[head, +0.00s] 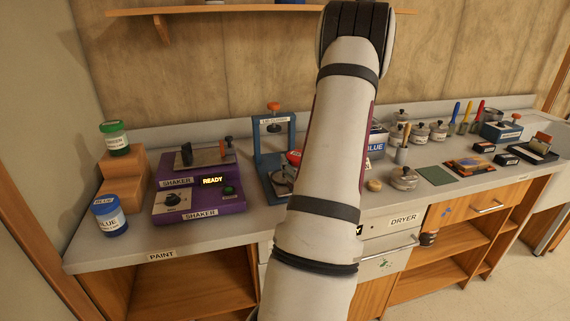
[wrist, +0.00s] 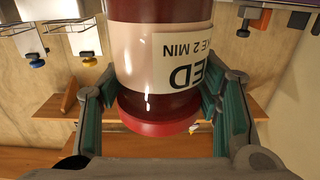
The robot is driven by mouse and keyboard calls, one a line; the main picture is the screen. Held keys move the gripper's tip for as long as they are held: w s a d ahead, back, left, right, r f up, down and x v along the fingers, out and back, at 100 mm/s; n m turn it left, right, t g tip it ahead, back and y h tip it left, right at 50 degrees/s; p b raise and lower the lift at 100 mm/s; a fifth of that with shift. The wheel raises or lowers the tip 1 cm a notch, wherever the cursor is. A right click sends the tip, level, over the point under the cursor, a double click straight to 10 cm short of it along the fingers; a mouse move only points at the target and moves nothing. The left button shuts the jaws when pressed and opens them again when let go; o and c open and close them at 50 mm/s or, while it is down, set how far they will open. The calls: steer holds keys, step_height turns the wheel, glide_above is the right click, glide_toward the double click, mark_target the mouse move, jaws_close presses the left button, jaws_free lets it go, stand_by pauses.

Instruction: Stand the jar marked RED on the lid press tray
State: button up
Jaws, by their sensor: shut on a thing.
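The jar marked RED (wrist: 155,75) fills the middle of the wrist view, with a red lid and a white label showing "ED" upside down. My gripper (wrist: 162,95) is shut on it, one green-padded finger on each side. In the head view a bit of the jar's red lid (head: 295,157) shows beside my arm, in front of the lid press; the rest is hidden. The lid press (head: 257,152) is a blue frame with an orange knob. Its tray (head: 268,190) is partly hidden by my arm, so I cannot tell whether the jar touches it.
The purple shaker (head: 200,205), its display reading READY, stands left of the press. A blue jar (head: 109,216) and a green jar (head: 115,139) on wooden steps (head: 124,188) are farther left. Right of my arm are several metal pots, a green mat (head: 437,175) and brushes.

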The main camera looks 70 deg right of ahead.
steer(key=shift+w+d+f+p, duration=0.15)
steer(key=shift+w+d+f, duration=0.6)
steer(key=shift+w+d, duration=0.7)
steer(key=shift+w+d+f+p, duration=0.2)
steer(key=shift+w+d+f, duration=0.6)
steer(key=shift+w+d, duration=0.65)
steer(key=shift+w+d+f+p, duration=0.15)
steer(key=shift+w+d+f, duration=0.6)
steer(key=shift+w+d, duration=0.65)
steer(key=shift+s+d+f, duration=0.1)
steer(key=shift+s+d, duration=0.05)
steer(key=shift+d, duration=0.05)
steer(key=o, duration=1.5)
steer(key=shift+f, duration=0.1)
steer(key=shift+s+r, duration=0.1)
steer(key=shift+r, duration=0.1)
steer(key=b+v, duration=0.1)
steer(key=v, duration=1.1)
